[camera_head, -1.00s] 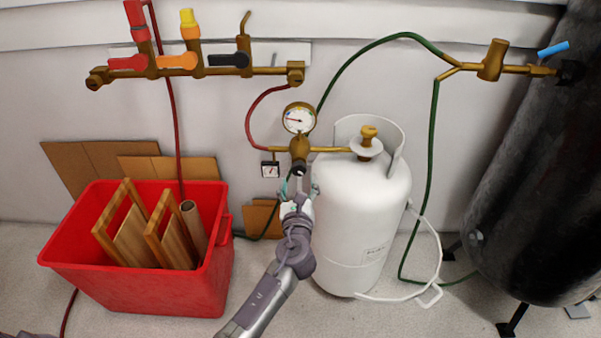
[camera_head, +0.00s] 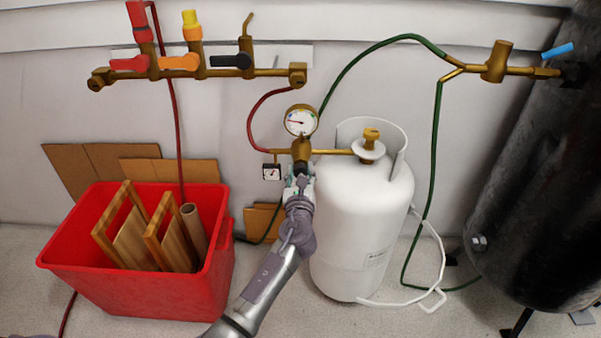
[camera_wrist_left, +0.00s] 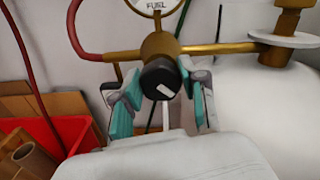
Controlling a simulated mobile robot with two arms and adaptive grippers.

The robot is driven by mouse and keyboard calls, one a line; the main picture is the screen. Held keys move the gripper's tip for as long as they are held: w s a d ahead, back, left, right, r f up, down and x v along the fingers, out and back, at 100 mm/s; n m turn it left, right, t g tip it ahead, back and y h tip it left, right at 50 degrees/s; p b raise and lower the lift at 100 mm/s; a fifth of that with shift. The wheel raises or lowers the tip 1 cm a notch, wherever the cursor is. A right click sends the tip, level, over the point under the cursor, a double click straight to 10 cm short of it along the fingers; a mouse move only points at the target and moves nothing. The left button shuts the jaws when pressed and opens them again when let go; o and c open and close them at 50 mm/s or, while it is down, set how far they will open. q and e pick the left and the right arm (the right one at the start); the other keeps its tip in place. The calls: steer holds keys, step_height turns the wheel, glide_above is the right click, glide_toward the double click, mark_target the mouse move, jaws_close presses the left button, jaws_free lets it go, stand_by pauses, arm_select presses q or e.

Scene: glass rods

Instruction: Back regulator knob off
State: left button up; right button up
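The regulator (camera_head: 302,153) is a brass body under a round gauge (camera_head: 300,121), joined by a brass pipe to the white gas cylinder (camera_head: 362,235). Its black knob (camera_wrist_left: 160,79) with a white mark faces me in the left wrist view; in the head view it is mostly hidden behind my gripper. My left gripper (camera_head: 300,182) is just in front of the knob. In the left wrist view its teal-padded fingers (camera_wrist_left: 160,90) are apart, one on each side of the knob. I cannot tell whether they touch it. My right gripper is not in view.
A red crate (camera_head: 130,292) with wooden frames stands at the left. A brass manifold (camera_head: 220,72) with coloured levers is on the wall above. A dark tank (camera_head: 525,190) stands at the right.

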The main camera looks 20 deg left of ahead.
arm_select(q)
steer(key=shift+c, duration=0.9)
steer(key=shift+n, duration=0.3)
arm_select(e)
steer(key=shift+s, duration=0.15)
arm_select(q)
steer(key=shift+f+n+b, duration=0.1)
steer(key=shift+n+b, duration=0.3)
steer(key=shift+n, duration=0.2)
steer(key=shift+n+b, duration=0.3)
steer(key=shift+n, duration=0.5)
steer(key=n+b, duration=0.1)
steer(key=n, duration=0.2)
steer(key=shift+n, duration=0.4)
steer(key=shift+n+b, duration=0.5)
steer(key=shift+n, duration=0.4)
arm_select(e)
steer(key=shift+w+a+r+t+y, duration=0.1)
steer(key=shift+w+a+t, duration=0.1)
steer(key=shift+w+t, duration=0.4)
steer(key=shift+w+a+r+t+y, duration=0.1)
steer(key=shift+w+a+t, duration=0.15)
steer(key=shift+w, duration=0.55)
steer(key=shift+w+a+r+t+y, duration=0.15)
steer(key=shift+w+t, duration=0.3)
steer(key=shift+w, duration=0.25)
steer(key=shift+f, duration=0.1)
